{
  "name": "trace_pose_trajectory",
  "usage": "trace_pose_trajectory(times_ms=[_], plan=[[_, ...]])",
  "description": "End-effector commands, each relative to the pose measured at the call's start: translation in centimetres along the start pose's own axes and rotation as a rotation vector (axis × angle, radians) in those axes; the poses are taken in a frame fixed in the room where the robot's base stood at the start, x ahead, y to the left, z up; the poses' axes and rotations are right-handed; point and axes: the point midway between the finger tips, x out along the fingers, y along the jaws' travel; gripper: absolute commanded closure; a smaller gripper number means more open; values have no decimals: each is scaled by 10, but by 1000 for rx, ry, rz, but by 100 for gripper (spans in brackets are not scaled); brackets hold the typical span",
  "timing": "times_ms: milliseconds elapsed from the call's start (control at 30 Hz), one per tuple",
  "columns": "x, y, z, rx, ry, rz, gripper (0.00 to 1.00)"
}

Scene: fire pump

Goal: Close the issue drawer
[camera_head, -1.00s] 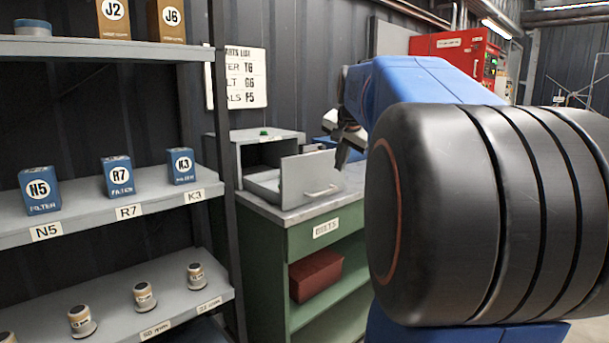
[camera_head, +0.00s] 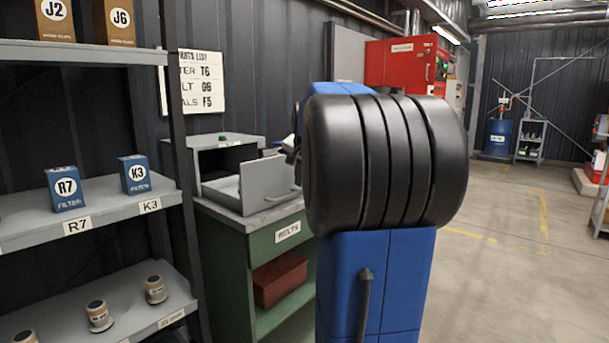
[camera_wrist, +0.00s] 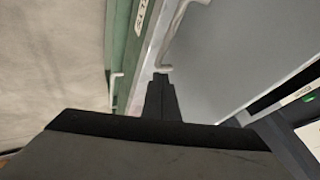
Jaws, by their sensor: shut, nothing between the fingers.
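The issue drawer (camera_head: 265,183) is a grey drawer pulled out of a small grey box (camera_head: 232,143) on top of a green cabinet. Its front panel carries a pale bar handle (camera_head: 297,174), partly hidden by my arm. In the wrist view the grey drawer front (camera_wrist: 235,50) fills the upper right, with the handle (camera_wrist: 172,36) along its left side. My gripper (camera_wrist: 159,80) is shut and empty, its tip close to the handle's lower end; I cannot tell whether they touch. In the head view only a bit of my gripper (camera_head: 290,148) shows, beside the drawer front.
The green cabinet (camera_head: 237,260) has a label reading BELTS and a dark red bin (camera_head: 280,280) on its shelf. A grey shelf rack with blue filter boxes (camera_head: 134,174) stands at the left. A red panel (camera_head: 402,62) stands behind. Open floor (camera_head: 510,270) lies to the right.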

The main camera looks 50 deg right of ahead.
Motion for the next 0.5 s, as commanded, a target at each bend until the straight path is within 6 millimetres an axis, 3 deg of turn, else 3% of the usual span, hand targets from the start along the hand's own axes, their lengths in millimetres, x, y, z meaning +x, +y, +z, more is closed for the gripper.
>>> trace_pose_trajectory(times_ms=[200,500], plan=[[9,-18,0,0,0,0,100],[11,-21,0,0,0,1,100]])
